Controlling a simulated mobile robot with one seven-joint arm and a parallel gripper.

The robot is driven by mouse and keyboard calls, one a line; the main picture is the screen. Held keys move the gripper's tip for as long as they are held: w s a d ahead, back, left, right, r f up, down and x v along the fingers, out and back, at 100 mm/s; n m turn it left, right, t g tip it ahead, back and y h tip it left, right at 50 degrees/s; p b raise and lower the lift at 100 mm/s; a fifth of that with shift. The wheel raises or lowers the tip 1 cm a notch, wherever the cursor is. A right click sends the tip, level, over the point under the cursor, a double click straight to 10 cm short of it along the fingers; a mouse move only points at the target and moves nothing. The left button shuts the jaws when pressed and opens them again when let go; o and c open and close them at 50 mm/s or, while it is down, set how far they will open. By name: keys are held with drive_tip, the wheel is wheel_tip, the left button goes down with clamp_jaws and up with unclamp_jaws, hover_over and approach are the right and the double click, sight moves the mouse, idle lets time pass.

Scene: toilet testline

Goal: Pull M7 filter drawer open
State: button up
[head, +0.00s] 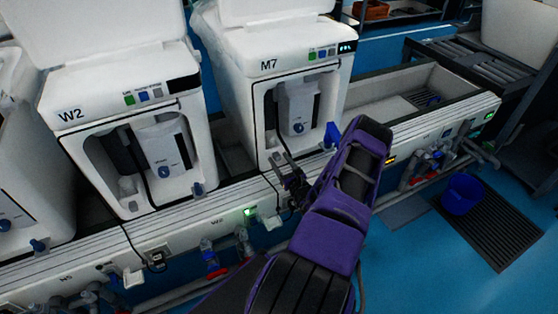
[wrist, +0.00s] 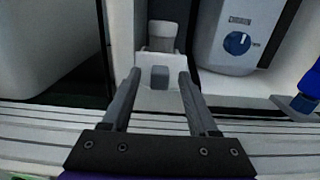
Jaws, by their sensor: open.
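The M7 unit (head: 290,75) is a white machine in the head view, with a recessed front bay. Inside the bay hangs a white module with a blue dial (head: 298,108); the dial also shows in the wrist view (wrist: 237,43). My gripper (head: 281,163) is open at the lower left front of M7. In the wrist view, its fingers (wrist: 160,76) reach toward a pale block with a grey square (wrist: 159,74), which appears between their tips. Contact cannot be told. I cannot tell which part is the filter drawer.
A blue lever (head: 332,135) sticks out at M7's lower right front. The W2 unit (head: 120,125) stands to the left. A white ledge (head: 175,237) runs below the units, with pipes and valves under it. A blue bucket (head: 462,193) stands on the right.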

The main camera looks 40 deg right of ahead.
drive_tip(key=shift+w+d, duration=0.15)
drive_tip(key=shift+w, duration=0.35)
clamp_jaws()
drive_tip(key=shift+s, duration=0.1)
idle(1.1)
